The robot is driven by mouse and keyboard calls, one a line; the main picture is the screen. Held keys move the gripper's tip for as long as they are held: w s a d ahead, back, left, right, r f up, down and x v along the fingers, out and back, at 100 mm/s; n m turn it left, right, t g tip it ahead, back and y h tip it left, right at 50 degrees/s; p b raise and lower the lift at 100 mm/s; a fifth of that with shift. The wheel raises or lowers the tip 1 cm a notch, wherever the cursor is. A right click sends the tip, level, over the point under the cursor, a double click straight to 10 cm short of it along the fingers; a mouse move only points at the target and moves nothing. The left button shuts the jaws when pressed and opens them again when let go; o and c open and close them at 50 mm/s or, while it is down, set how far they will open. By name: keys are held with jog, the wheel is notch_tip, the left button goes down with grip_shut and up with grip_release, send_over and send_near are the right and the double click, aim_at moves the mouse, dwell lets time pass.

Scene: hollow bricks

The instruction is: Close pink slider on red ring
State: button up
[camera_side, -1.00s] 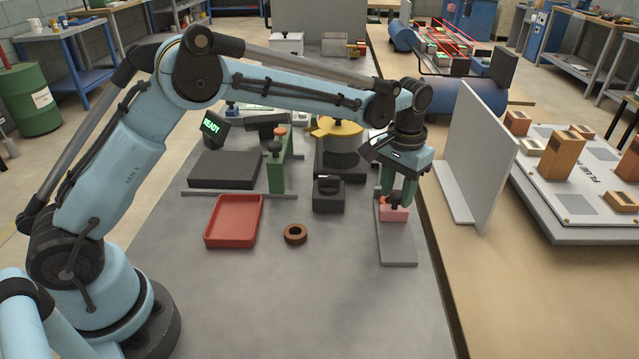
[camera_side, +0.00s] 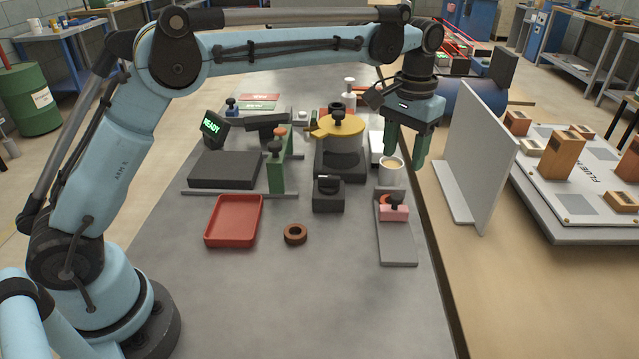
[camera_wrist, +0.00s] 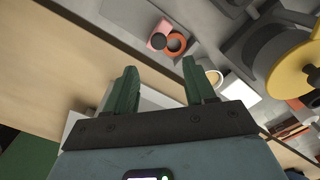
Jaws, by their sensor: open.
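The pink slider (camera_side: 398,214) with a dark knob sits on a narrow grey plate (camera_side: 397,250) at the right of the bench. The orange-red ring (camera_side: 384,199) is at its far left side, partly hidden behind it. In the wrist view the pink slider (camera_wrist: 154,34) and the red ring (camera_wrist: 178,43) lie side by side and look in contact; I cannot tell how far the slider covers the ring. My gripper (camera_side: 406,157) is open and empty, raised above and beyond the slider. Its two green fingers (camera_wrist: 157,78) are apart in the wrist view.
A white cup (camera_side: 391,175) of brown drink stands just beyond the slider plate, close to my fingers in the picture. A grey upright panel (camera_side: 482,155) stands to the right. A brown ring (camera_side: 295,234) and red tray (camera_side: 233,222) lie left, with clear bench in front.

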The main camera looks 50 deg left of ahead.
jog(key=shift+r, duration=1.4)
